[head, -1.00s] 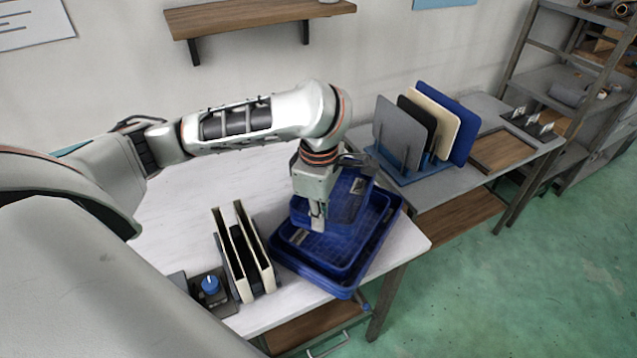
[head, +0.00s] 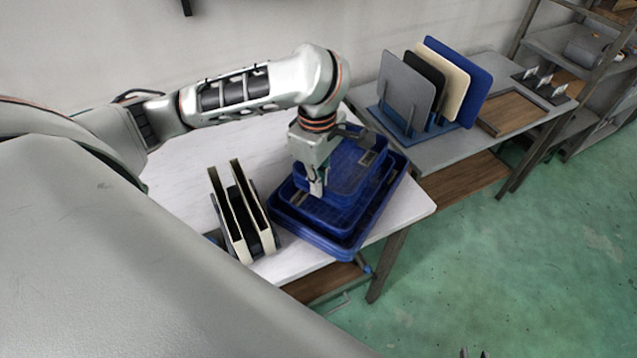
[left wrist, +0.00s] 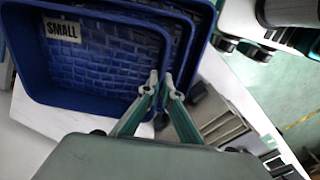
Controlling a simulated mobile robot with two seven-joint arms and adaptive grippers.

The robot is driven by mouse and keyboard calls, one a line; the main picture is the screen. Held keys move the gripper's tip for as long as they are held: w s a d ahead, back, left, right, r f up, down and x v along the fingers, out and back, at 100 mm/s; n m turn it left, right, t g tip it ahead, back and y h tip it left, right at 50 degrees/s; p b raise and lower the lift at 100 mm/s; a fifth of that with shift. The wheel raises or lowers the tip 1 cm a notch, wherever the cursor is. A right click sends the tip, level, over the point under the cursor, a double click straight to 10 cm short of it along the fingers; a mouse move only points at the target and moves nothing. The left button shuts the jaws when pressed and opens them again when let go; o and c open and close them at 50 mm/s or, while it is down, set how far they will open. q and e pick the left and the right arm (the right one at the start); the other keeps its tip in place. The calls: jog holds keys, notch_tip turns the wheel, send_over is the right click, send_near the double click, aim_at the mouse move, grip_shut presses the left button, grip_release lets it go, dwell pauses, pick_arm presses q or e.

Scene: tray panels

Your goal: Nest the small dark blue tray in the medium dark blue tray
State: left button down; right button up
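The small dark blue tray (head: 345,172), labelled SMALL in the left wrist view (left wrist: 100,60), is over the medium dark blue tray (head: 377,197). It looks within the medium tray's outline; I cannot tell whether it rests on its floor. The medium tray sits in a larger blue tray (head: 335,248) on the white table. My left gripper (head: 316,190) points down at the small tray's near wall, its fingers (left wrist: 161,88) closed together on that wall. Only the dark fingertips of my right gripper (head: 474,353) show at the bottom edge, apart and empty, far from the trays.
A cream and dark upright rack (head: 240,215) stands left of the trays on the white table (head: 185,185). A grey table behind at right carries a blue rack with upright panels (head: 410,85) and a wooden tray (head: 510,112). The green floor at right is clear.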

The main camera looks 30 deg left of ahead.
pick_arm(q)
jog(key=shift+f+b, duration=0.45)
jog(key=shift+f, duration=0.3)
jog(key=shift+f+b, duration=0.65)
jog(key=shift+f, duration=0.45)
jog(key=c, duration=2.2)
grip_release()
